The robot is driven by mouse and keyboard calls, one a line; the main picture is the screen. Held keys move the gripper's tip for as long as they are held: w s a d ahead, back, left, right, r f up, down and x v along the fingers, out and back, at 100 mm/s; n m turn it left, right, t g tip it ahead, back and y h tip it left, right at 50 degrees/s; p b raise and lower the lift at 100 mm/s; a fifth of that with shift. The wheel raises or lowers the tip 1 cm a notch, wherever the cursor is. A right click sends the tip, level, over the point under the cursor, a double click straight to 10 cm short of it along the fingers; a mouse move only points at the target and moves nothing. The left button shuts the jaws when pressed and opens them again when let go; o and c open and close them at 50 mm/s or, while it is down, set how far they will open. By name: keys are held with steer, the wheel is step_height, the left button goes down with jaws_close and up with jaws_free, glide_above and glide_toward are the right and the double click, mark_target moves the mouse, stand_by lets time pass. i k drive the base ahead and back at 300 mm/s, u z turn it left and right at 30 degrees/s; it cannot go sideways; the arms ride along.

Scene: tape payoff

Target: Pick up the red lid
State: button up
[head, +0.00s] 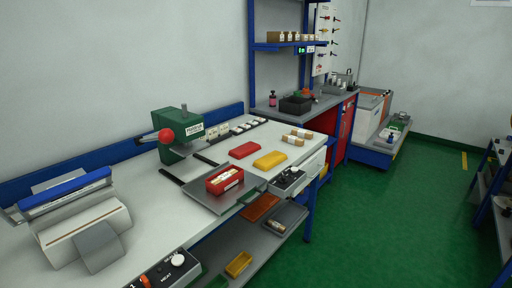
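A flat red lid (244,150) lies on the white workbench (140,195), right of the green press. A flat yellow lid (270,160) lies just to its right, with a small gap between them. An open red box (224,181) with light-coloured items inside sits on a grey plate (244,190) in front of the red lid. My gripper is not in view, and nothing visible covers the red lid.
A green press (178,135) with a red ball knob stands behind the plate. A sealer with a blue bar (66,192) stands at left. A control box (288,181) is at the bench's front edge. Bins sit on the lower shelf. The green floor (390,220) at right is clear.

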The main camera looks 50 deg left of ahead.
mark_target(241, 152)
steer(key=u, duration=0.15)
steer(key=i, duration=1.15)
steer(key=u, duration=0.5)
steer(key=i, duration=1.2)
steer(key=u, duration=1)
steer(key=i, duration=0.95)
steer(key=u, duration=0.95)
steer(key=i, duration=0.55)
steer(key=u, duration=0.35)
